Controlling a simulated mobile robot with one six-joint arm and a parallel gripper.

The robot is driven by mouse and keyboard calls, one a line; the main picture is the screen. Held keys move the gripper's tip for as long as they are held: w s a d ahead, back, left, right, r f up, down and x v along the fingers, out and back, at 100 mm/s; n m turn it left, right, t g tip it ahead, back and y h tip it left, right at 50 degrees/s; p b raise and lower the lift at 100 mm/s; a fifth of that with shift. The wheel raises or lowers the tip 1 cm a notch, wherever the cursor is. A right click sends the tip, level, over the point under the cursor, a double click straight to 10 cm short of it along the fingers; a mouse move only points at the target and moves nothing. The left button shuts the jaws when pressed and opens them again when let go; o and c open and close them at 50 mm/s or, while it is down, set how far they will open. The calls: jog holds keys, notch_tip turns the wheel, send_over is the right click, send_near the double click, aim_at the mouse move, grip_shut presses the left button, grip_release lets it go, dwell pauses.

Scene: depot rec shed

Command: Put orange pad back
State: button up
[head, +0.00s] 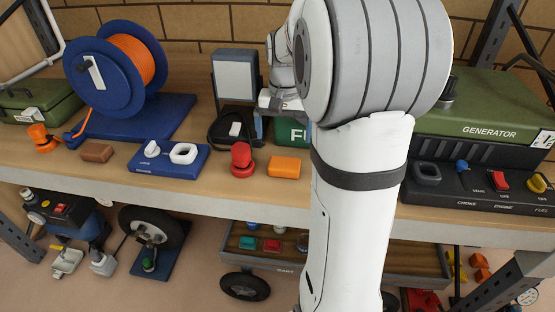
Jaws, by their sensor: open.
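The orange pad (285,167) is a small rectangular block. It lies flat on the wooden bench near its front edge, just right of a red knob-like piece (241,158). My gripper (282,132) is over the back of the bench, behind the pad and apart from it. It is open, with nothing seen between its fingers. My arm hides part of the gripper and the bench to the right of the pad.
A green box lettered "FI" (290,130) stands behind the pad, partly hidden. A blue switch base (168,158), a brown block (97,151) and a blue cable reel (92,72) stand left. A generator (480,120) and its control panel (470,189) are right. A cart (262,264) is below.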

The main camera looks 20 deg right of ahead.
jog(key=s+a+n+t, duration=0.1)
jog(key=s+a+n, duration=0.2)
jog(key=s+a, duration=0.3)
jog(key=s+a+n+t, duration=0.1)
jog(key=s+a+n, duration=0.2)
jog(key=s+a, duration=0.4)
jog(key=s, duration=0.5)
jog(key=shift+s+a+f+n+t, duration=0.15)
jog(key=shift+s+f+n+t, duration=0.15)
jog(key=shift+f+t, duration=0.1)
